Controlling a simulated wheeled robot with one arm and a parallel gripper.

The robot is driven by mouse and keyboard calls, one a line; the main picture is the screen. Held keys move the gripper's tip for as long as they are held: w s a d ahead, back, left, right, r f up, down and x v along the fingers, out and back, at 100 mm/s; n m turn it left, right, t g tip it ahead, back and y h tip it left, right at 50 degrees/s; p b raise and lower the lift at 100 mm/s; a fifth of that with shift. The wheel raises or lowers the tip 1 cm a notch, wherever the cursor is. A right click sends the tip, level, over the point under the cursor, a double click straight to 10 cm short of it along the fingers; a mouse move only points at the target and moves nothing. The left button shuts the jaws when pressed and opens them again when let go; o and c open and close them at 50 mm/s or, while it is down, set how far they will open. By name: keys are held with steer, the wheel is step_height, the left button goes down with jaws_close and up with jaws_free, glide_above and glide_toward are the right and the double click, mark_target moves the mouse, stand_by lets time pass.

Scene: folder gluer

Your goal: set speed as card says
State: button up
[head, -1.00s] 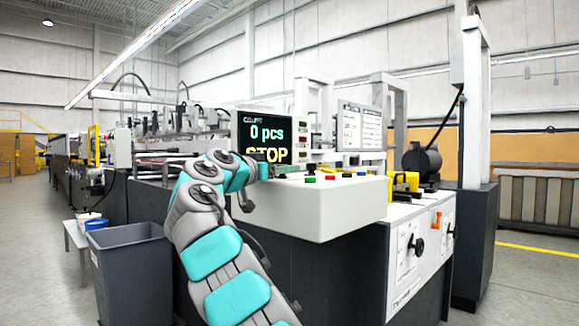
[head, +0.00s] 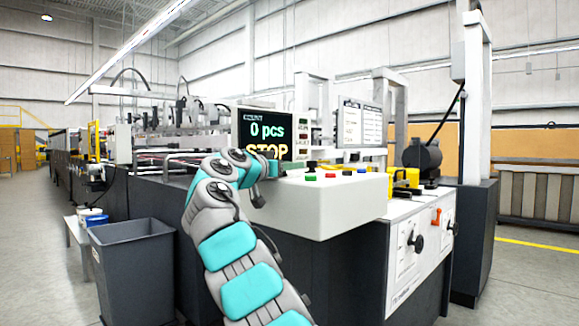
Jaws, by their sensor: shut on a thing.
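The control panel (head: 335,208) is a white box with a row of small buttons on its top. The dark screen (head: 264,127) behind it reads "0 pcs" and, partly covered by my arm, "STOP". A white card (head: 361,125) with printed lines stands right of the screen; its text is too small to read. My gripper (head: 274,167) is at the left end of the panel top, just below the screen. It is shut on what seems to be the speed knob; my wrist hides the fingertips and most of the knob.
Green, red and blue buttons (head: 330,176) lie right of my gripper. A grey bin (head: 135,265) stands on the floor at left. Black handles (head: 416,243) stick out of the machine's side. The floor at far left is clear.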

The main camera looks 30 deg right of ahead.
jaws_close()
steer(key=shift+r, duration=0.1)
steer(key=g+p, duration=0.1)
steer(key=p, duration=0.1)
steer(key=m+p, duration=0.1)
steer(key=p, duration=0.1)
steer(key=shift+r+g+h, duration=0.3)
steer(key=shift+g+h, duration=0.1)
steer(key=m+g+p, duration=0.1)
steer(key=p, duration=0.1)
steer(key=m+g+p, duration=0.1)
steer(key=g+p, duration=0.1)
steer(key=p, duration=0.1)
steer(key=shift+s+d+h+p, duration=0.15)
steer(key=shift+s+h+p, duration=0.15)
steer(key=shift+h+p, duration=0.1)
steer(key=shift+s+f+m+g+p, duration=0.1)
steer(key=shift+s+m+g+p, duration=0.05)
steer(key=shift+m+g+p, duration=0.55)
steer(key=shift+s+f+p, duration=0.1)
steer(key=shift+f+p, duration=0.05)
steer(key=shift+p, duration=0.25)
